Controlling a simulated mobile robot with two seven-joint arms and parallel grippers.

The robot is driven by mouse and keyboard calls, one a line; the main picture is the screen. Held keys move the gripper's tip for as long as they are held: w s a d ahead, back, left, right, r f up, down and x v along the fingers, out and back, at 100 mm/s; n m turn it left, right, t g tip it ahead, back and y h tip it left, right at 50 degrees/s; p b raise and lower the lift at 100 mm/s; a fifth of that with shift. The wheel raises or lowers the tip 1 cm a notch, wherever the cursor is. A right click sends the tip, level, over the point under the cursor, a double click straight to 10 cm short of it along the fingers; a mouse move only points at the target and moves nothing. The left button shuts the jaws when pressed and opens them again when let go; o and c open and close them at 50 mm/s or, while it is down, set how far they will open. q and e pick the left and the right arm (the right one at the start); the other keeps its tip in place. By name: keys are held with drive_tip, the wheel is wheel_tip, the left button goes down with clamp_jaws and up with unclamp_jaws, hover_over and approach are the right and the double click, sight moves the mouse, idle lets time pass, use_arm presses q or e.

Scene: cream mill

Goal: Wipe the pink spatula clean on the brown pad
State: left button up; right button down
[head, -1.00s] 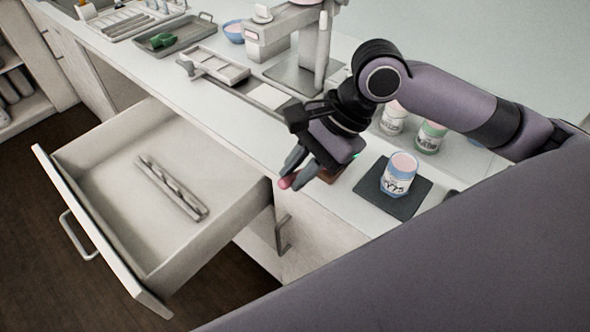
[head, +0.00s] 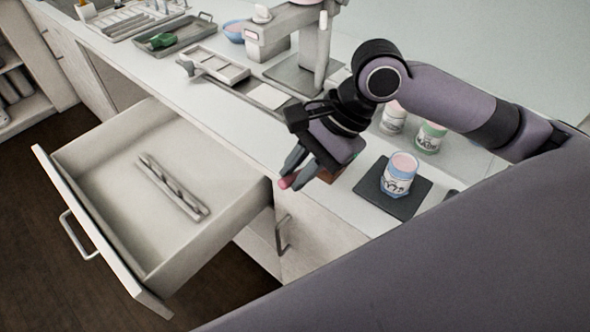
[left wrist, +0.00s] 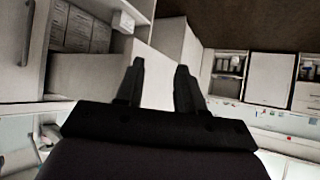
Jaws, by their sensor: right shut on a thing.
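My right gripper (head: 293,172) is shut on the pink spatula (head: 287,182), and only a small pink end shows between the fingertips in the head view. The brown pad (head: 327,175) lies on the counter just behind the fingers, mostly hidden by them. I cannot tell whether the spatula touches the pad. My left gripper (left wrist: 156,85) shows in the left wrist view with its fingers apart and nothing between them.
An open drawer (head: 100,235) with a metal utensil (head: 172,188) juts out at the left. A blue-and-white tub (head: 398,175) stands on a dark mat (head: 411,205) to the right. More tubs (head: 430,137), a machine (head: 300,35) and trays (head: 170,37) stand farther back.

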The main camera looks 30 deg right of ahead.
drive_tip(key=shift+s+a, duration=0.3)
drive_tip(key=shift+a, duration=0.45)
drive_tip(key=shift+w+d, duration=0.3)
drive_tip(key=shift+d, duration=0.45)
drive_tip(key=shift+r, duration=3)
